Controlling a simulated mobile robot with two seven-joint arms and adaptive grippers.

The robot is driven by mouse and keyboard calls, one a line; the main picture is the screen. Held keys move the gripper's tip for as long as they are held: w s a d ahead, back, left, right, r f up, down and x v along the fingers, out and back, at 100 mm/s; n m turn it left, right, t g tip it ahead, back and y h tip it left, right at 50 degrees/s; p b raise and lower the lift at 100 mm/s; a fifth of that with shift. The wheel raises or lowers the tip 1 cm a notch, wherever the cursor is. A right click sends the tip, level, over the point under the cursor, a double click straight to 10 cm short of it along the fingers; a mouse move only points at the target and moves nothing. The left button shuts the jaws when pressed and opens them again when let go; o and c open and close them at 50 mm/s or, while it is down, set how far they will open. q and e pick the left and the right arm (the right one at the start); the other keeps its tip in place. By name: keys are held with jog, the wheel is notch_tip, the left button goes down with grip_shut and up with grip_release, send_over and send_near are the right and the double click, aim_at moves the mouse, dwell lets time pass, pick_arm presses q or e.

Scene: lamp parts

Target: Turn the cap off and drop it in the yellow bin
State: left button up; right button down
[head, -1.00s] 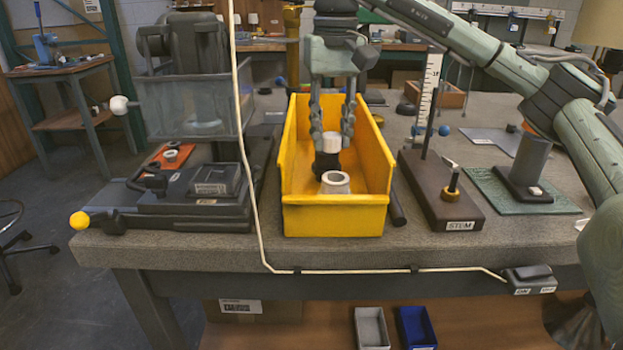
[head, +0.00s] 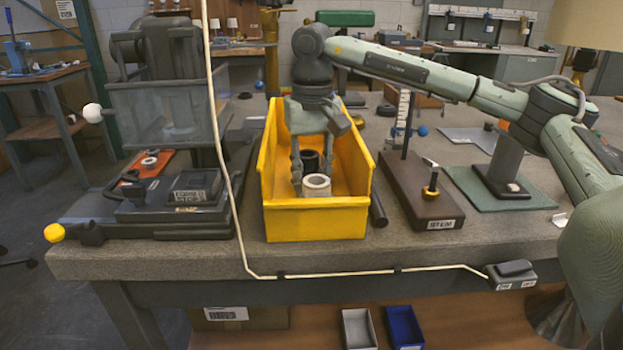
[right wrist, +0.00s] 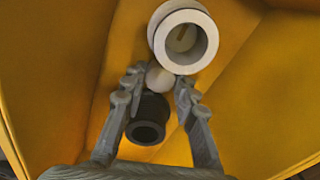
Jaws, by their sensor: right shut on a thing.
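The yellow bin (head: 318,220) stands on the bench, and my right gripper (head: 312,185) reaches down into it. In the right wrist view my right gripper (right wrist: 158,80) is shut on a small white cap (right wrist: 160,78), seen between the fingertips. The cap is hidden in the head view. A thick white ring-shaped part (head: 316,185) lies in the bin near its front; it also shows just beyond the fingertips in the wrist view (right wrist: 203,42). A black hollow part (head: 309,158) is behind it, also seen in the wrist view (right wrist: 147,120). My left gripper is not in view.
A dark fixture with a clear shield (head: 160,112) stands left of the bin. A brown stem stand (head: 418,200) and a green mat (head: 475,195) are to the right. A pale cable (head: 232,180) runs down in front of the bench. A black rod (head: 378,208) lies beside the bin.

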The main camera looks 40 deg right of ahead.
jog(key=c, duration=1.2)
grip_release()
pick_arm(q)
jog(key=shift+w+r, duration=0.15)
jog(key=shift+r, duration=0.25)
pick_arm(e)
jog(key=shift+r, duration=0.2)
notch_tip(320, 180, up, 2)
jog(key=shift+r, duration=0.2)
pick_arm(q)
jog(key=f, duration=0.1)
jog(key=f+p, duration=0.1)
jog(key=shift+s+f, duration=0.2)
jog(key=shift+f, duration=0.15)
pick_arm(e)
notch_tip(320, 180, up, 9)
jog(key=shift+s+a+r, duration=0.1)
jog(key=shift+s+r, duration=0.05)
jog(key=shift+r, duration=0.05)
